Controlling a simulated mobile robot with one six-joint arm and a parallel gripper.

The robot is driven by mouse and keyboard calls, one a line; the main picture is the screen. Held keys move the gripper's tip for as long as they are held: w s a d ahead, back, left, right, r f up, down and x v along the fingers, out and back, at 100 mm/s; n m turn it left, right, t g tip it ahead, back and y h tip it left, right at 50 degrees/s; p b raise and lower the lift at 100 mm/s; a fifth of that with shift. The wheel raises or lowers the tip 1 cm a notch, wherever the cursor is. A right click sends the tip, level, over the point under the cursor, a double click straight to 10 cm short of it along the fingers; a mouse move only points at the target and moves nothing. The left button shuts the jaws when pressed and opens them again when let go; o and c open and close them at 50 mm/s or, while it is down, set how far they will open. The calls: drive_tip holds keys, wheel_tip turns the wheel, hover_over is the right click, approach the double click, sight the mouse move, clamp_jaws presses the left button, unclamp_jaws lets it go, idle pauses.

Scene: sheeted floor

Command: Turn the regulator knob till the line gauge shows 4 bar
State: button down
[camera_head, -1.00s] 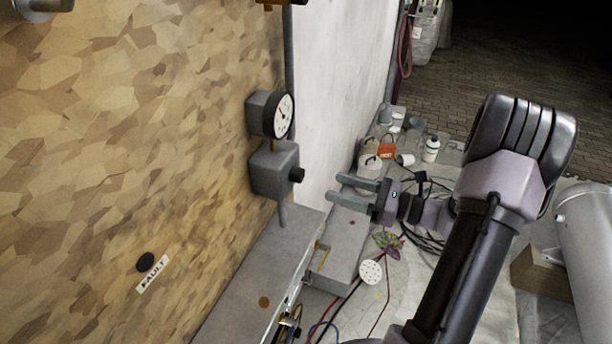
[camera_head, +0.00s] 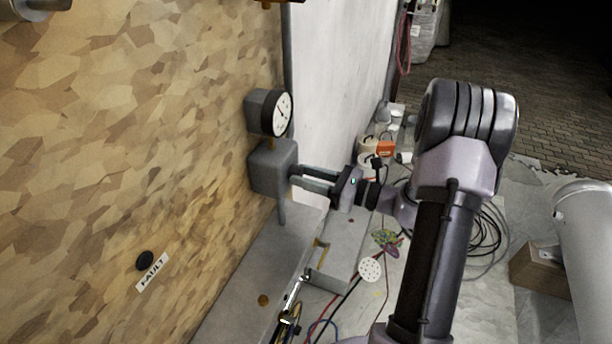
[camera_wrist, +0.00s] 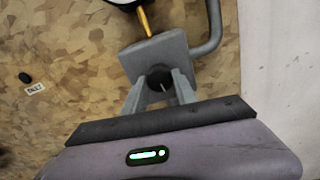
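The regulator is a grey box (camera_head: 268,168) on the wood-patterned wall, with a dark round knob (camera_wrist: 158,77) on its front. The line gauge (camera_head: 277,113), a white dial with a black rim, sits just above it. Its needle shows, but the numbers are too small to read. My gripper (camera_head: 293,176) is at the knob. In the wrist view my gripper (camera_wrist: 160,82) has one finger on each side of the knob. The fingers are apart, and I see no clear grip on it. In the head view the fingers mostly hide the knob.
A grey pipe (camera_wrist: 213,25) bends beside the regulator. A grey ledge (camera_head: 245,270) runs below it. A black button (camera_head: 145,261) with a FAULT label (camera_head: 153,273) is on the wall at lower left. Bottles, cables and a box clutter the floor behind my arm.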

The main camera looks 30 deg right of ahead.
drive_tip(key=shift+r+m+p, duration=0.15)
drive_tip(key=shift+m+p, duration=0.3)
drive_tip(key=shift+m, duration=0.45)
drive_tip(key=c, duration=1)
unclamp_jaws()
drive_tip(key=v, duration=1.7)
drive_tip(key=shift+s, duration=0.2)
drive_tip(key=shift+d+f, duration=0.2)
drive_tip(key=shift+f, duration=0.05)
